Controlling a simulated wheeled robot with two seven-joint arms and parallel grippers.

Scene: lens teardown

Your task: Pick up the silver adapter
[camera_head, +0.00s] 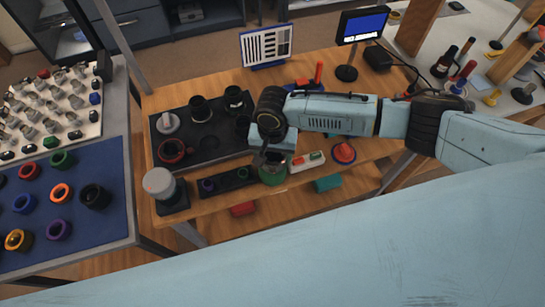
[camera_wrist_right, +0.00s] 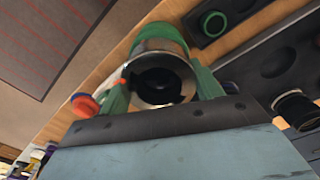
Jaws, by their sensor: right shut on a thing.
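My right gripper (camera_head: 272,160) points down at the front edge of the wooden table, right of the narrow black tray. In the right wrist view its green fingers (camera_wrist_right: 160,85) are shut on the silver adapter (camera_wrist_right: 162,76), a short shiny cylinder with a dark hollow centre, one finger on each side. A green band shows at the adapter's far end; I cannot tell if it belongs to the adapter or lies behind it. In the head view the adapter is mostly hidden by the wrist and fingers. I cannot tell whether it is clear of the table. My left gripper is not in view.
A black tray (camera_head: 215,152) with dark lens parts lies left of the gripper. A narrow black tray (camera_head: 224,183) with small rings is close beside it. A grey-topped cylinder (camera_head: 159,183) stands at front left.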

